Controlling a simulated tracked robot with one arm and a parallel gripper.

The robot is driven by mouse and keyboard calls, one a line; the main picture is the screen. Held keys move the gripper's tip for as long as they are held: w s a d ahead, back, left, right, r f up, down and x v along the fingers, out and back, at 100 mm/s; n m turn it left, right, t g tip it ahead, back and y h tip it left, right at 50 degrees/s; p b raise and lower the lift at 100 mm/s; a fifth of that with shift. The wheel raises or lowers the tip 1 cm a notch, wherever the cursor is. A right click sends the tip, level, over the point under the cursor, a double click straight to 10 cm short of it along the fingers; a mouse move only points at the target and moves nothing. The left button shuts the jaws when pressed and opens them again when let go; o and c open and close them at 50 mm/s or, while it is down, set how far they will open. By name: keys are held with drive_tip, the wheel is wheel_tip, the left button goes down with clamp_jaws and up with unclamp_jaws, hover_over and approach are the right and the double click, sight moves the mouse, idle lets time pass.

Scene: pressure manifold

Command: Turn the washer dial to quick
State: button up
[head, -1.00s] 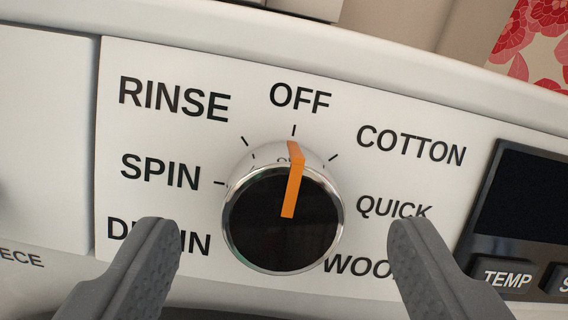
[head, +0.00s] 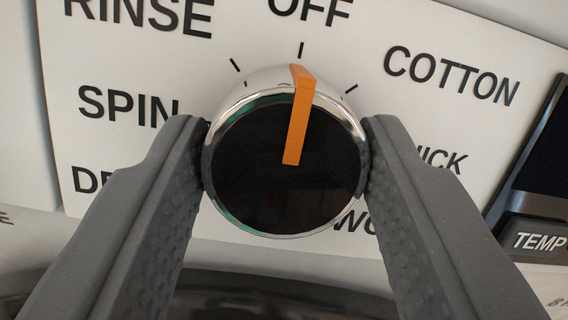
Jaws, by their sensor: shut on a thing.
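The washer dial (head: 260,185) is a round black knob with a chrome rim and an orange pointer (head: 299,115). The pointer is directed up at the OFF label (head: 312,8). My gripper (head: 286,160) is shut on the dial, one finger touching its left side and the other its right side. The QUICK label (head: 447,162) is to the right of the dial, and its first letters are hidden behind my right finger. The tick marks beside QUICK are hidden too.
The white panel also carries COTTON (head: 452,75) at upper right, RINSE (head: 140,14) at upper left and SPIN (head: 127,106) at left. Two lower labels are partly covered by my fingers. A dark display with a TEMP button (head: 540,241) is at the right.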

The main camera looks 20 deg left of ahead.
drive_tip(key=shift+w+r, duration=0.15)
drive_tip(key=shift+r, duration=0.1)
drive_tip(key=shift+r+m+p, duration=0.15)
drive_tip(key=shift+m+p, duration=0.55)
drive_tip(key=shift+p, duration=0.05)
drive_tip(key=shift+r+m+h+p, duration=0.15)
drive_tip(key=shift+m+h+p, duration=0.25)
drive_tip(key=shift+m+p, duration=0.45)
drive_tip(key=m+h+p, duration=0.1)
drive_tip(key=m+p, duration=0.1)
drive_tip(key=m, duration=0.1)
drive_tip(key=m+t+p, duration=0.1)
drive_tip(key=m+p, duration=0.1)
drive_tip(key=m, duration=0.1)
drive_tip(key=shift+h, duration=0.4)
drive_tip(key=m+h+p, duration=0.1)
drive_tip(key=m, duration=0.4)
drive_tip(key=shift+w+d+g+p, duration=0.1)
drive_tip(key=shift+g+p, duration=0.2)
drive_tip(key=m, duration=0.2)
drive_tip(key=m+h, duration=0.1)
drive_tip(key=m, duration=0.3)
drive_tip(key=shift+f+g+b, duration=0.3)
drive_tip(key=shift+g+b, duration=0.1)
drive_tip(key=shift+f, duration=0.1)
